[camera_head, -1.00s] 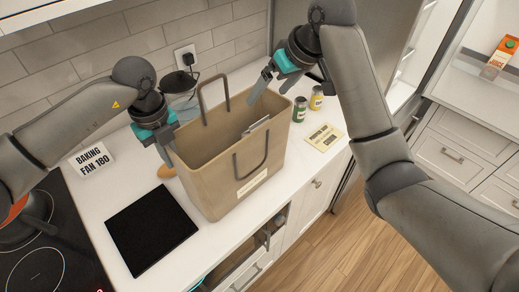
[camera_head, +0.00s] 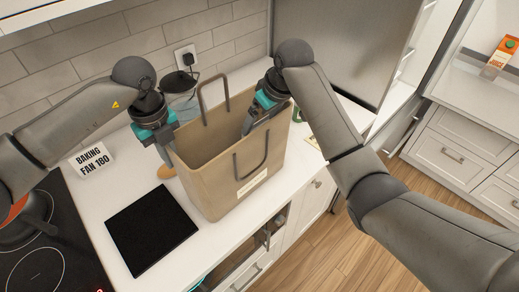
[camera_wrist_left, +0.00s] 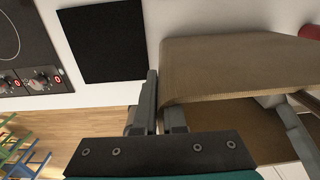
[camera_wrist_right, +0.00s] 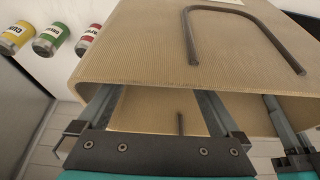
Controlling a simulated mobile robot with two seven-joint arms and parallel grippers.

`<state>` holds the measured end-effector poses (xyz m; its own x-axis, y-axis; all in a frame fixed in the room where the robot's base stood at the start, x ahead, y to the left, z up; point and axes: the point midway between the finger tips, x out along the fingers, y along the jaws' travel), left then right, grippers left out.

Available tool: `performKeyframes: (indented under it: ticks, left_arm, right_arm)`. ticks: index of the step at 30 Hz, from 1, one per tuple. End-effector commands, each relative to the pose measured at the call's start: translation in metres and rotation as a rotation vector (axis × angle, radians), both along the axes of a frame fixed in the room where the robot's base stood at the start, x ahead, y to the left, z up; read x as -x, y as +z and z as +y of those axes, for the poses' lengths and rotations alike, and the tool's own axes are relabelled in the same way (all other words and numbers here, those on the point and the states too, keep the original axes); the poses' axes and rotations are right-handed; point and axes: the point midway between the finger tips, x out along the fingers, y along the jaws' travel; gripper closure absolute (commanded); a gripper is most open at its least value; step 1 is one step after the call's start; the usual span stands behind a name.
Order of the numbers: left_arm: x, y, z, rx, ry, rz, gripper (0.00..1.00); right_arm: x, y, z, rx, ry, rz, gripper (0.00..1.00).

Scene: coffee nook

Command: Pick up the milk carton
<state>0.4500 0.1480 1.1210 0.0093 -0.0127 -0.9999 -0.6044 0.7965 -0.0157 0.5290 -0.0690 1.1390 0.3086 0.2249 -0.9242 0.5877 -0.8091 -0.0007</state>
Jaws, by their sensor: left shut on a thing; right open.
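I see no thing that I can make out as a milk carton; the inside of the bag is largely hidden. A brown paper bag (camera_head: 215,175) stands upright on the counter, with two dark handles. My left gripper (camera_head: 168,152) is shut on the bag's left rim; the left wrist view shows its fingers (camera_wrist_left: 161,108) close on either side of the edge. My right gripper (camera_head: 250,125) is open over the bag's mouth. In the right wrist view its fingers (camera_wrist_right: 158,105) are spread and reach in behind the bag's rim, tips hidden.
An orange and white carton (camera_head: 502,53) stands on the far right counter. A black square plate (camera_head: 152,228) lies in front of the bag. A sign (camera_head: 93,160) and a pan (camera_head: 28,217) are at the left. Several cans (camera_wrist_right: 50,39) stand beside the bag.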

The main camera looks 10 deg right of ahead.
Motion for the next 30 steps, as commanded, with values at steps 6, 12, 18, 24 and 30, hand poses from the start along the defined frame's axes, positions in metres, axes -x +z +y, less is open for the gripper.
performKeyframes:
  ticks: [6,12,18,24,30]
  left_arm:
    - [-0.001,0.001,0.0,0.001,0.0,-0.002,1.0]
    - [-0.001,0.001,0.0,0.001,0.0,-0.002,1.0]
    - [-0.001,0.001,0.0,0.001,0.0,-0.002,1.0]
    - [-0.001,0.001,0.0,0.001,0.0,-0.002,1.0]
    - [-0.001,0.001,0.0,0.001,0.0,-0.002,1.0]
  right_arm:
    - [-0.006,-0.016,0.003,0.0,-0.001,0.0,0.0]
    - [-0.006,-0.016,0.004,0.0,0.0,-0.001,0.0]
    - [-0.006,-0.016,0.003,0.0,-0.001,-0.001,0.2]
    - [-0.006,-0.016,0.003,0.0,-0.001,-0.001,0.43]
    - [-0.006,-0.016,0.003,0.0,-0.001,-0.001,0.65]
